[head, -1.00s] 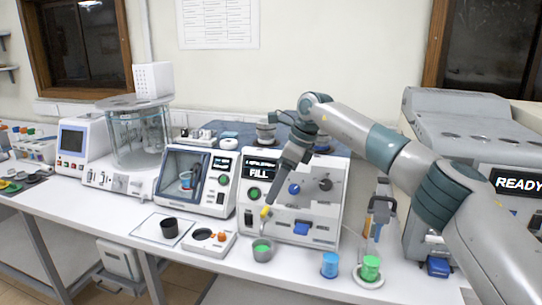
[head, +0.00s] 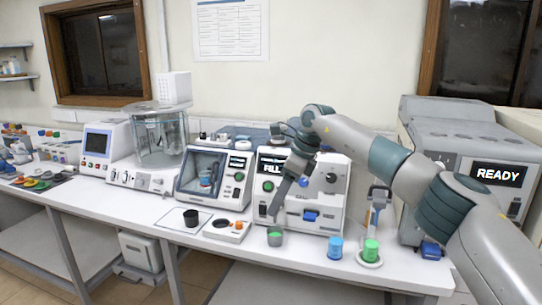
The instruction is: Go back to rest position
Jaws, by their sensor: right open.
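My right arm comes in from the right, and its gripper (head: 272,212) points down in front of the white machine with the FILL display (head: 300,213). The gripper is open, with nothing visible between its fingers. Just below it, a grey cup with green contents (head: 275,238) stands on the bench; I cannot tell whether they touch. My left gripper does not show.
A blue cup (head: 335,248) and a green cup (head: 370,250) on a white round base stand on the white bench (head: 300,262). A large machine reading READY (head: 462,190) is at the right. A black cup (head: 191,218) is at the left.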

